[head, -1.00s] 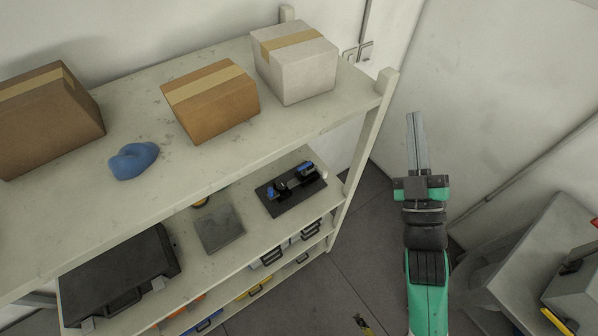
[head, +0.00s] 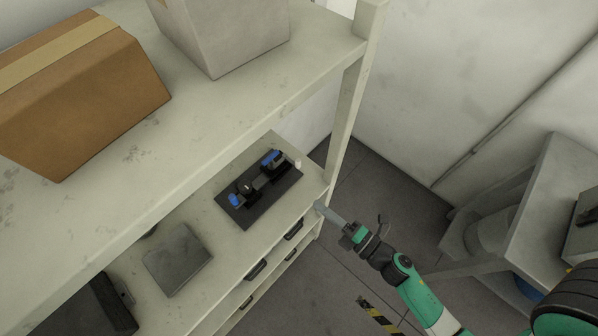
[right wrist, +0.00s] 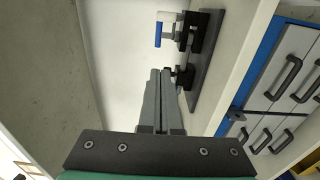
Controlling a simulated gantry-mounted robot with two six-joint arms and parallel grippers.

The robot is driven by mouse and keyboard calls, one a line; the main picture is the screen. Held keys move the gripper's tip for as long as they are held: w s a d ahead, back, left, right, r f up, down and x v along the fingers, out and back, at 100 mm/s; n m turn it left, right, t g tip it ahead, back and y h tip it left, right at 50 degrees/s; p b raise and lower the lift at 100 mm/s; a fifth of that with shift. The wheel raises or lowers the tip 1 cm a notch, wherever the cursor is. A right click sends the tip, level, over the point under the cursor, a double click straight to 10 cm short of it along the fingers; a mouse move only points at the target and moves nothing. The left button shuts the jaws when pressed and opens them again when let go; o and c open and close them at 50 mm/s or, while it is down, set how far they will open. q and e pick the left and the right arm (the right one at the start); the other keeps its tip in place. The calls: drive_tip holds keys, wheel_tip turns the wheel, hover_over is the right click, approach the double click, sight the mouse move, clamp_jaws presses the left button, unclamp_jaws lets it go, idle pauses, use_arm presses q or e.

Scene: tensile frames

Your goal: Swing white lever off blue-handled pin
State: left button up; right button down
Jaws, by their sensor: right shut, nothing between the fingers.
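A dark base plate (head: 251,216) lies on the middle shelf and carries a fixture with black blocks and blue parts. One blue handle (head: 271,157) is at its far end and another blue part (head: 235,200) at its near end. In the right wrist view a blue handle (right wrist: 158,34) hangs beside a white piece (right wrist: 166,16), which may be the lever. My right gripper (head: 319,206) is shut and empty, just outside the shelf's front edge, right of the plate. In the right wrist view its fingers (right wrist: 160,75) point toward the fixture, apparently apart from it. My left gripper is not in view.
The upper shelf (head: 300,85) overhangs the fixture, with a brown box (head: 80,95) and a white box (head: 225,35) on it. A shelf post (head: 350,100) stands close by. A grey flat plate (head: 178,258) lies left of the fixture. Drawers with black handles (head: 257,270) sit below.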

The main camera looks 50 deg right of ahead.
sight(299, 165)
drive_tip(key=w+d, duration=0.4)
drive_tip(key=w, duration=0.7)
drive_tip(key=shift+d+p, duration=0.15)
drive_tip(key=shift+p, duration=0.15)
drive_tip(key=shift+s+d+p, duration=0.15)
drive_tip(key=shift+d+p, duration=0.2)
drive_tip(key=shift+d, duration=0.2)
drive_tip(key=shift+d+r, duration=0.1)
drive_tip(key=shift+d, duration=0.2)
drive_tip(key=shift+w+d+p, duration=0.2)
drive_tip(key=shift+d+p, duration=0.55)
drive_tip(key=shift+d, duration=1.2)
drive_tip(key=shift+s, duration=0.1)
